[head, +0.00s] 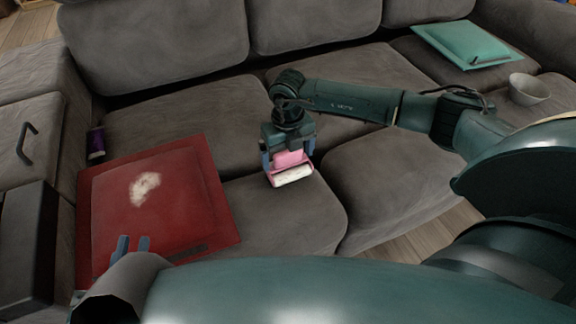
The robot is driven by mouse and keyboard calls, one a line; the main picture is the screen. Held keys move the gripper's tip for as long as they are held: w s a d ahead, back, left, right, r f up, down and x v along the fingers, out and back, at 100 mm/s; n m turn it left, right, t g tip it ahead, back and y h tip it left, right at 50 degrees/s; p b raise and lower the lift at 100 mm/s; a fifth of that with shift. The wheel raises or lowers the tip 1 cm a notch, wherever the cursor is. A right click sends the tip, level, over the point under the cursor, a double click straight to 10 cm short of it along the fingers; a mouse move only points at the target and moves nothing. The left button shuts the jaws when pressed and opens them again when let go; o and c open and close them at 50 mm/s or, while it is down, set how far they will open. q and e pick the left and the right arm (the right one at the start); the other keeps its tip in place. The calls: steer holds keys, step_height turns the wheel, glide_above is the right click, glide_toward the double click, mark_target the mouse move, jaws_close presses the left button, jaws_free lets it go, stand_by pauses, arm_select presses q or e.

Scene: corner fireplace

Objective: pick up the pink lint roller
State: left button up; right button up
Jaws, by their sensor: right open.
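The pink lint roller (290,174) lies on the grey sofa seat, with its white roll toward me and its pink part partly hidden under my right gripper. My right gripper (288,158) is right over it, open, with one blue finger on each side of the pink part. I cannot tell whether the fingers touch it. My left gripper (131,244) is low at the left, in front of the red cushion. Its two blue fingers stand apart with nothing between them.
A red cushion (215,205) with a white fuzzy patch (144,187) lies left of the roller. A dark purple can-like object (96,146) stands by the left armrest. A teal cushion (465,43) and a pale bowl (528,89) are at the far right. The seat right of the roller is bare.

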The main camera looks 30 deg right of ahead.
steer(key=shift+c, duration=0.4)
steer(key=c, duration=1)
step_height(320, 180, up, 9)
steer(key=p, duration=0.2)
steer(key=shift+p, duration=0.3)
steer(key=shift+c, duration=0.2)
steer(key=shift+r, duration=0.6)
arm_select(q)
steer(key=shift+a+f+n+g+y, duration=0.1)
steer(key=shift+a+n+g+y, duration=0.45)
steer(key=shift+g+y, duration=0.25)
arm_select(e)
steer(key=o, duration=0.4)
steer(key=shift+c, duration=1.2)
